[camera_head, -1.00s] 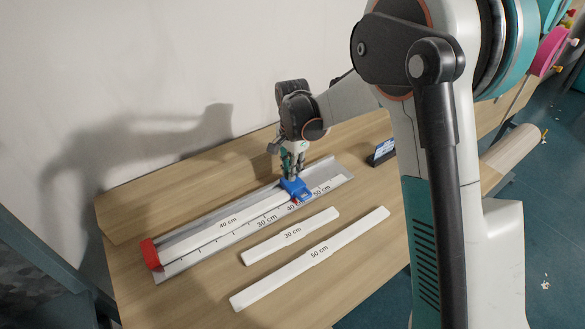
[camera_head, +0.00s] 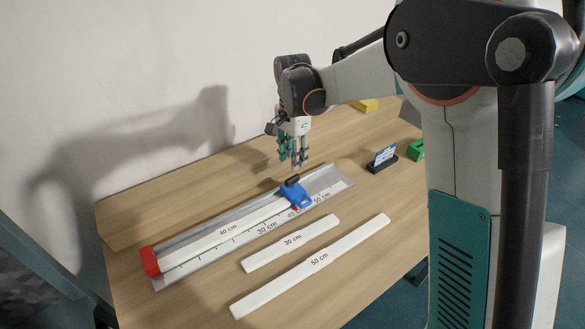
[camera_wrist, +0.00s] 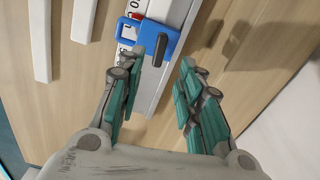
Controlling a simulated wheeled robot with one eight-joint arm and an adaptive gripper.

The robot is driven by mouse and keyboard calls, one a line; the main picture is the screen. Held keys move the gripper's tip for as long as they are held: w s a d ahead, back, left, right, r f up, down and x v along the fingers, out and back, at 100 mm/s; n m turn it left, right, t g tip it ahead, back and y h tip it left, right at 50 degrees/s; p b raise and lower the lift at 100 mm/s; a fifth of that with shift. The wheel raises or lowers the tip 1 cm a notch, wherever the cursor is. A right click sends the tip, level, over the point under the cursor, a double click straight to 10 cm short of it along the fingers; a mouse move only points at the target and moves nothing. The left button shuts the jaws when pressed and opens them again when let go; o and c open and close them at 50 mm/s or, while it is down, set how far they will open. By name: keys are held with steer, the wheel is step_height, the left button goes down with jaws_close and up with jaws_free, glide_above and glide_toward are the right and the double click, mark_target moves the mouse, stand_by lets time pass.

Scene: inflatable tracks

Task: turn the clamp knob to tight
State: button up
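The clamp is a blue block (camera_head: 297,196) on the grey measuring rail (camera_head: 222,243), near the 40 cm mark. It carries a black bar-shaped knob (camera_head: 292,181) on top. In the wrist view the knob (camera_wrist: 154,50) lies ahead of my fingers, over the blue clamp (camera_wrist: 131,31). A white 40 cm strip (camera_head: 218,235) lies along the rail between the red end stop (camera_head: 149,261) and the clamp. My gripper (camera_head: 297,163) is above the knob, pointing down and apart from it. Its fingers (camera_wrist: 156,95) are spread with nothing between them.
Loose white 30 cm (camera_head: 291,243) and 50 cm (camera_head: 311,265) strips lie in front of the rail. A small sign on a dark stand (camera_head: 383,159), a green block (camera_head: 416,148) and a yellow block (camera_head: 365,106) are to the right and back. A wall stands behind the table.

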steer(key=shift+r, duration=2.1)
steer(key=s+d+r+n+t, duration=0.2)
steer(key=s+d+r+n, duration=0.1)
steer(key=s+d+r, duration=0.3)
steer(key=s+d+r+n+t, duration=0.1)
steer(key=s+d+r+n, duration=0.2)
steer(key=s, duration=0.4)
steer(key=s+d+f+n+t, duration=0.1)
steer(key=s+d+n+t, duration=0.1)
steer(key=s, duration=0.5)
steer(key=s+d+f+n+t, duration=0.1)
steer(key=s+d+n+t, duration=0.1)
steer(key=s+d, duration=0.3)
steer(key=shift+s+f+n, duration=0.3)
steer(key=shift+s+f, duration=0.1)
steer(key=shift+s, duration=1.1)
steer(key=shift+d, duration=0.1)
